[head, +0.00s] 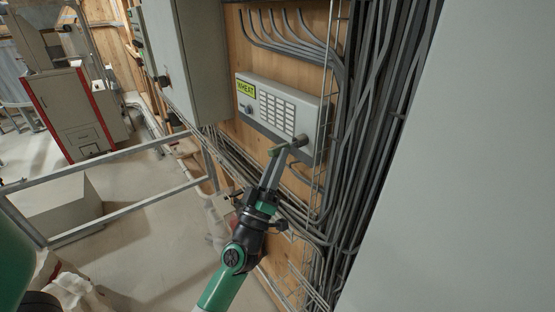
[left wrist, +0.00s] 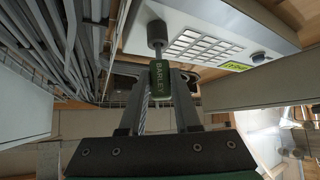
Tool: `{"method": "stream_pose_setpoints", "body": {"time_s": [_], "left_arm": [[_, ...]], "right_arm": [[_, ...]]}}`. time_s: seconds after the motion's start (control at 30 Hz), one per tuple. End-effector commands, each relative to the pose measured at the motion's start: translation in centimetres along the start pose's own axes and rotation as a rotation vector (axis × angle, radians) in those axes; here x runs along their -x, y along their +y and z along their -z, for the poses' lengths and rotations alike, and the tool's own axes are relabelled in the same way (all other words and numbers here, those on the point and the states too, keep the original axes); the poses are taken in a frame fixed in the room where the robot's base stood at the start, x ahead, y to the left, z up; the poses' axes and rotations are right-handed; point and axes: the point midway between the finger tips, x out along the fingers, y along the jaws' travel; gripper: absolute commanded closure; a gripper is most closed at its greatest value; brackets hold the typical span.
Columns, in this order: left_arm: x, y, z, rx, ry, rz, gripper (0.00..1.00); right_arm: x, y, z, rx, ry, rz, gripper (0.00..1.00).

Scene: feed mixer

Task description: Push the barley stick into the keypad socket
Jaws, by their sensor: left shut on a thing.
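The keypad panel (head: 277,112) is a light grey box on the wooden wall, with rows of pale keys and a yellow WHEAT label (head: 246,88). A grey cylinder, apparently the socket (head: 299,141), juts from its lower right; it also shows in the left wrist view (left wrist: 156,32). My left gripper (head: 275,160) is shut on the green barley stick (left wrist: 161,80), whose BARLEY lettering faces the wrist camera. The stick's end is close to the cylinder and lines up with it in the left wrist view. I cannot tell whether they touch. My right gripper is not in view.
Grey cables and a wire tray (head: 325,110) run down the wall just right of the panel. A grey cabinet (head: 200,60) stands out at its upper left. A large pale surface (head: 460,170) fills the right side. A metal rail (head: 120,160) crosses the left.

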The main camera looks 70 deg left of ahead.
Motion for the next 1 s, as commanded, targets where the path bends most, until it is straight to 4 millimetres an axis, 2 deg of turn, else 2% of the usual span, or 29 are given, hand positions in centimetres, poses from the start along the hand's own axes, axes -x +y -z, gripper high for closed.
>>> {"method": "stream_pose_setpoints", "body": {"time_s": [1.0], "left_arm": [[-0.96, -0.01, -0.95, 0.001, 0.000, 0.000, 1.00]], "right_arm": [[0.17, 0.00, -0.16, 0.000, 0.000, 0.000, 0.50]]}}
